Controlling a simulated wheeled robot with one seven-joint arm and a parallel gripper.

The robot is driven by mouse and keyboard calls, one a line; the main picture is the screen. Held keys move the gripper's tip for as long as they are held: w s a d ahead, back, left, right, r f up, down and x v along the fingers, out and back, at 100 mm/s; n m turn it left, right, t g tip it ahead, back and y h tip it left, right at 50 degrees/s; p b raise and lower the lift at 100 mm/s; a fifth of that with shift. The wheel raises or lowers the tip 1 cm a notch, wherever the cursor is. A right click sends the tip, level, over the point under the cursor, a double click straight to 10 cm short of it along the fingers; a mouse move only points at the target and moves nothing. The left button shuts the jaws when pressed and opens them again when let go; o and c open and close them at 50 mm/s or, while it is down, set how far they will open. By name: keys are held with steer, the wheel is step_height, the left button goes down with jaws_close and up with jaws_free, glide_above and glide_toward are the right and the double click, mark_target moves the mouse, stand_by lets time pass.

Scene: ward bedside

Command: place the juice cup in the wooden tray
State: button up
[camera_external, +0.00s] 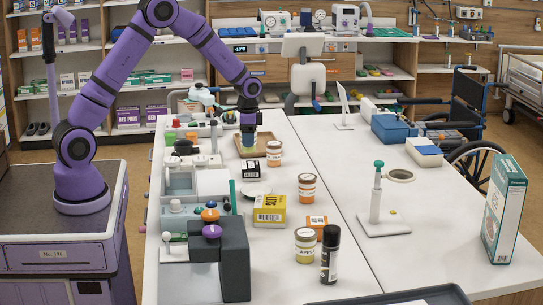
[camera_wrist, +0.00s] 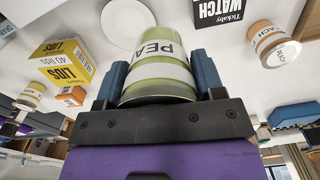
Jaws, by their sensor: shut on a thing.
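My gripper (camera_external: 248,128) is shut on a pale green juice cup (camera_external: 248,145), whose white label shows the letters "PEA". In the wrist view the cup (camera_wrist: 158,72) sits between the two blue fingers of my gripper (camera_wrist: 160,82). The wooden tray (camera_external: 264,149) lies on the white table under and around the cup in the external view. I cannot tell whether the cup's base touches the tray floor. The tray is not clearly visible in the wrist view.
A black-and-white box (camera_external: 250,170), a white disc (camera_external: 257,189) and a yellow box (camera_external: 269,210) stand nearer the camera. Bins and containers (camera_external: 180,180) crowd the left; the table's right middle is clearer.

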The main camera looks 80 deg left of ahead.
steer(key=shift+w+a+r, duration=0.1)
steer(key=shift+a+r, duration=0.15)
steer(key=shift+r, duration=0.3)
steer(key=shift+w+a+r, duration=0.1)
steer(key=shift+a+r, duration=0.1)
steer(key=shift+r, duration=0.35)
steer(key=w+a+n, duration=0.1)
steer(key=a, duration=0.2)
steer(key=w+a+n, duration=0.1)
steer(key=a, duration=0.2)
steer(key=w+a+n, duration=0.1)
steer(key=w+a, duration=0.1)
steer(key=a, duration=0.2)
steer(key=shift+n, duration=0.3)
steer(key=w+a+n, duration=0.1)
steer(key=a+n, duration=0.2)
steer(key=a, duration=0.7)
steer(key=shift+w+a, duration=0.15)
steer(key=shift+w, duration=0.1)
steer(key=s+a+n, duration=0.1)
steer(key=a+n, duration=0.3)
steer(key=a, duration=0.8)
step_height(320, 180, down, 5)
steer(key=shift+s+r, duration=0.1)
steer(key=shift+r, duration=0.05)
step_height(320, 180, down, 10)
steer(key=shift+f, duration=0.25)
steer(key=shift+f, duration=0.15)
steer(key=o, duration=1)
steer(key=shift+o, duration=0.2)
